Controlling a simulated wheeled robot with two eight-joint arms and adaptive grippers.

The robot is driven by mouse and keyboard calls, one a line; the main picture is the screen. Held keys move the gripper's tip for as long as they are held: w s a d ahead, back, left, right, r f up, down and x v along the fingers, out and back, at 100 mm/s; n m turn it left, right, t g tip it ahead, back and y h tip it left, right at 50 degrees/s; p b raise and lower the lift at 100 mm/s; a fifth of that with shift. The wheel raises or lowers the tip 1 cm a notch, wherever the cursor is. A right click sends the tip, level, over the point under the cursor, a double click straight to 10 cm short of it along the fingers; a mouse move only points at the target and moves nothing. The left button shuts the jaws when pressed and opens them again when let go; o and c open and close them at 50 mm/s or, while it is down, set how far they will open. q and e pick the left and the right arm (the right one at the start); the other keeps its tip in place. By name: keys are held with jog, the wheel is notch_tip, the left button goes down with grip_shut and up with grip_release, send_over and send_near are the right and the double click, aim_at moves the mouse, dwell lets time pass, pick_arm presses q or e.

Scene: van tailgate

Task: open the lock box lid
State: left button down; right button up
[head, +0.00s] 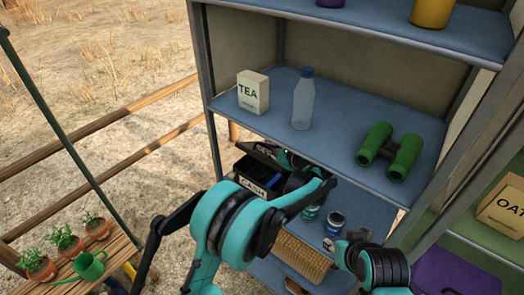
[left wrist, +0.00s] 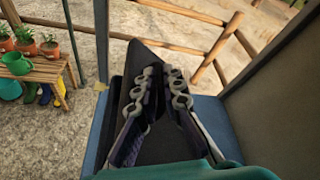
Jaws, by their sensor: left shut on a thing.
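The lock box (head: 252,187) is a black box with a white CASH label on its front, on the shelf below the tea. Its dark lid (head: 266,149) shows raised and tilted behind the front part, with an opening between them. My left gripper (head: 287,158) is at the lid's right side, partly hidden by my own arm. In the left wrist view the two fingers (left wrist: 167,85) are shut on the dark lid (left wrist: 182,62), which stands out beyond them.
The shelf above holds a TEA box (head: 252,92), a clear bottle (head: 303,100) and green binoculars (head: 389,151). A jar (head: 334,223) and a woven basket (head: 300,257) are right of and below my left arm. Potted plants (head: 62,240) stand at lower left.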

pick_arm(q)
jog(key=shift+w+d+r, duration=0.2)
jog(key=shift+w+r, duration=0.05)
jog(key=shift+w, duration=0.05)
jog(key=c, duration=1.9)
grip_release()
jog(key=shift+d, duration=0.1)
jog(key=shift+s+d, duration=0.15)
jog(key=shift+d, duration=0.05)
jog(key=s+d, duration=0.9)
jog(key=shift+r, duration=0.15)
